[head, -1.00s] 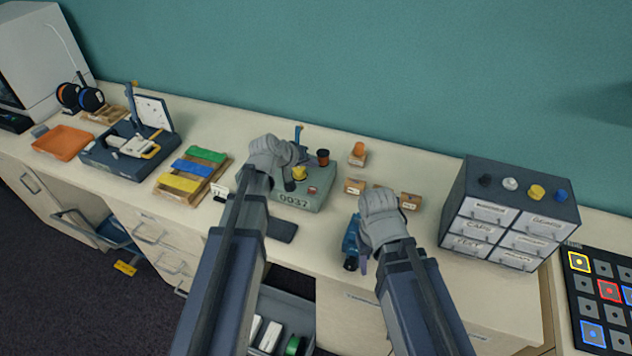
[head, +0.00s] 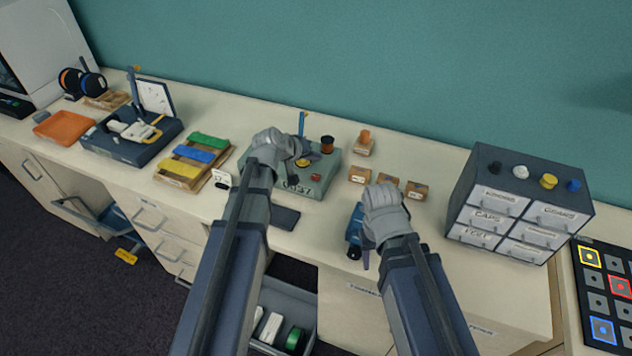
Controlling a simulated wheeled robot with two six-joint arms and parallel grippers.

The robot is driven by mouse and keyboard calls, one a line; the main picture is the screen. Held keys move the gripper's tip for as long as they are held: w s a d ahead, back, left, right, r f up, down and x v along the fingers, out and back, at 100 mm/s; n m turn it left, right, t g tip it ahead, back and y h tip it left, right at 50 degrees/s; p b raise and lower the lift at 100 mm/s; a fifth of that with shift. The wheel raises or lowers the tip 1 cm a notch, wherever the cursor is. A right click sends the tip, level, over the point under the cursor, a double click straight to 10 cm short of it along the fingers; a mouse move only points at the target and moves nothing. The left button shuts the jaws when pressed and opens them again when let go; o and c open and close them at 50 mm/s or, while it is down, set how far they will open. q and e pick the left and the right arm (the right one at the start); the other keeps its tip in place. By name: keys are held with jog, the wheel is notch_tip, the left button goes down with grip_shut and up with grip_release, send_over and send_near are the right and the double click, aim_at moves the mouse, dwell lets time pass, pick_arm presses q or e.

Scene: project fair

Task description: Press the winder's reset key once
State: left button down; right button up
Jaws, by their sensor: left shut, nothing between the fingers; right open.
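The winder (head: 322,184) is a grey-green box on the bench, with an upright blue post, a dark-orange spool and a yellow part on top. A small red key (head: 315,177), probably the reset key, sits near its front right. The counter on the front reads about 0037 and is partly hidden. My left gripper (head: 301,156) is shut and empty over the left part of the winder, left of and behind the red key; I cannot tell whether it touches anything. My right gripper (head: 366,250) is open, lower right of the winder, by a blue tool (head: 354,226).
Small wooden blocks (head: 388,183) stand right of the winder, before a dark drawer cabinet (head: 484,165). A tray of coloured strips (head: 222,178) lies to the left. A dark flat pad (head: 286,217) lies in front. An open drawer (head: 309,305) hangs below.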

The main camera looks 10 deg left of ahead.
aim_at(319, 174)
pick_arm(q)
notch_tip(319, 174, down, 5)
jog(key=b, duration=0.4)
pick_arm(e)
notch_tip(319, 174, down, 5)
jog(key=shift+f, duration=0.1)
pick_arm(q)
jog(key=shift+f, duration=0.15)
dwell(1.4)
jog(key=shift+f+b, duration=0.25)
jog(key=shift+b, duration=0.15)
pick_arm(e)
jog(key=shift+f, duration=0.3)
pick_arm(q)
jog(key=shift+f+b, duration=0.45)
jog(key=shift+f, duration=0.05)
pick_arm(e)
jog(key=shift+f, duration=0.5)
pick_arm(q)
jog(key=shift+r, duration=0.1)
pick_arm(e)
jog(key=shift+r, duration=0.1)
pick_arm(q)
jog(key=shift+r+p, duration=0.85)
jog(key=shift+p, duration=0.05)
pick_arm(e)
jog(key=shift+r, duration=0.85)
